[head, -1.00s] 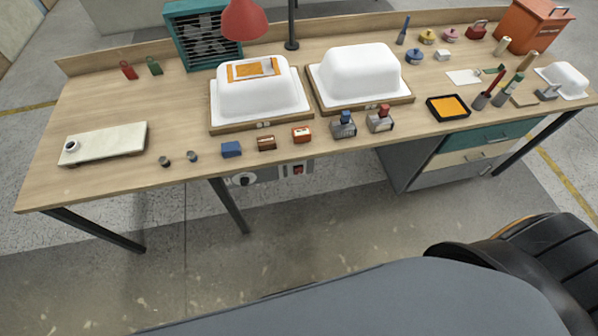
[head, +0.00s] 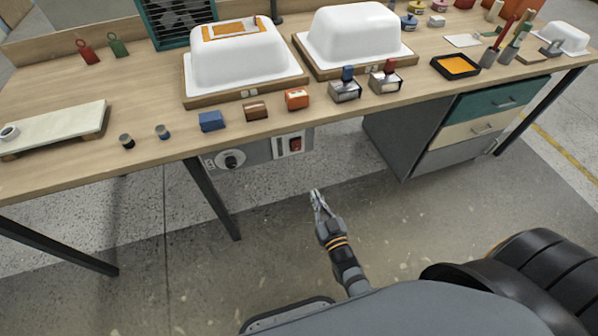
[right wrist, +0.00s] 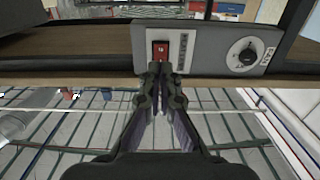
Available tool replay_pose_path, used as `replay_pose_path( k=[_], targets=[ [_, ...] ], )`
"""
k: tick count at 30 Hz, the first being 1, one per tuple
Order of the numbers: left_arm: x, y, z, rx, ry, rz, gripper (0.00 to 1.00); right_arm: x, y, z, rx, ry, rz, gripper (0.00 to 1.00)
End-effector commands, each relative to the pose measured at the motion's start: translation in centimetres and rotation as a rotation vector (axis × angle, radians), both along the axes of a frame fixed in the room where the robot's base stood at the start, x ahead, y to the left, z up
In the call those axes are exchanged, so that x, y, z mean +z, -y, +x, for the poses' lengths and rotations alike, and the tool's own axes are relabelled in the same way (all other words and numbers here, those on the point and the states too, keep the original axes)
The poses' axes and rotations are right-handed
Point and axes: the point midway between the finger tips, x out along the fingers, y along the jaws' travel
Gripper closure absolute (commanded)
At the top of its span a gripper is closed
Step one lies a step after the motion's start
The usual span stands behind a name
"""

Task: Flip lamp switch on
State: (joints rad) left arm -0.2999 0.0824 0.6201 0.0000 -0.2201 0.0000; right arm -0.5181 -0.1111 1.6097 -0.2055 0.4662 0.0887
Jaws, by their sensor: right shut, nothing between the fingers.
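The red rocker switch (head: 295,144) sits in a pale plate on the grey control panel (head: 262,152) under the table's front edge. A dial (head: 231,160) is on the same panel, left of the switch. My right gripper (head: 317,193) is shut and empty, in front of and below the panel. In the right wrist view the switch (right wrist: 160,50) is just beyond the fingertips (right wrist: 157,68), and the dial (right wrist: 243,54) is to the right. Contact with the switch cannot be told from that view; in the head view they look apart. My left gripper is not in view.
The table edge (head: 150,161) overhangs the panel. A table leg (head: 211,198) is left of the gripper, a drawer cabinet (head: 420,140) to the right. White tub moulds (head: 240,65), small blocks and stamps stand on top. The floor between leg and cabinet is clear.

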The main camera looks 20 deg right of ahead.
Motion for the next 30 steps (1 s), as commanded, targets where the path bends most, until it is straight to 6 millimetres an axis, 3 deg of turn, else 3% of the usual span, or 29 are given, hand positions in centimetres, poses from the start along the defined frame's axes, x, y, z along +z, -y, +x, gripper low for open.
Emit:
replay_pose_path(
  k=[1, 3, 7, 19, 30],
  targets=[
    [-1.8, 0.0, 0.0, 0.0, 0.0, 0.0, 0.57, 0.5, 0.0, 0.3, -0.002, 0.056, 0.002, 1.0],
    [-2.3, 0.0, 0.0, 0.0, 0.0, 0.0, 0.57, 2.2, -0.1, 0.5, -0.003, 0.114, 0.002, 1.0],
    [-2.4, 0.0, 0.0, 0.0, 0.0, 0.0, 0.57, 3.7, -0.1, 0.5, -0.004, 0.157, 0.003, 1.0],
    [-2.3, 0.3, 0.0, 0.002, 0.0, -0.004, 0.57, 4.0, -0.1, 1.3, -0.004, 0.158, 0.003, 1.0],
    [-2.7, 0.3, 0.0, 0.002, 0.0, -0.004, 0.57, 5.0, -0.4, 8.7, -0.004, 0.16, 0.002, 1.0]
  ],
)
